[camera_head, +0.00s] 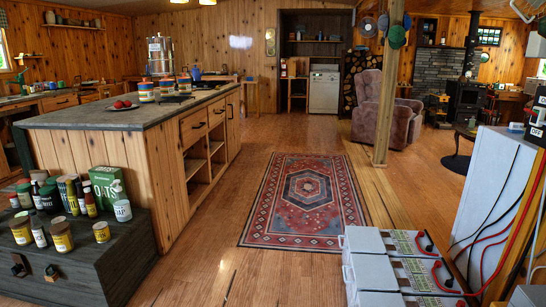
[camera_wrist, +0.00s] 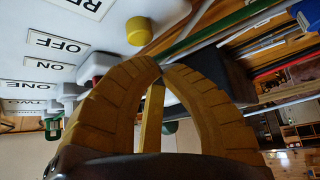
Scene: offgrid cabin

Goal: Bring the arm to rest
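My gripper (camera_wrist: 162,70) shows in the wrist view as two ribbed tan fingers that curve inward, with their tips together. I see nothing clearly held between the tips. A narrow yellow bar (camera_wrist: 152,118) shows in the gap between the fingers; I cannot tell whether it is part of the gripper. Behind the fingers is a pale panel (camera_wrist: 30,72) with labels such as OFF and ON, switches and a yellow knob (camera_wrist: 139,31). The wrist picture is turned on its side. The arm and gripper do not show in the head view.
A white cabinet (camera_head: 490,190) with red and black cables stands close at right, beside grey batteries (camera_head: 375,270). A wooden island (camera_head: 130,165) and a dark chest (camera_head: 90,260) with jars stand at left. A post (camera_head: 388,90) rises beyond the rug (camera_head: 305,215).

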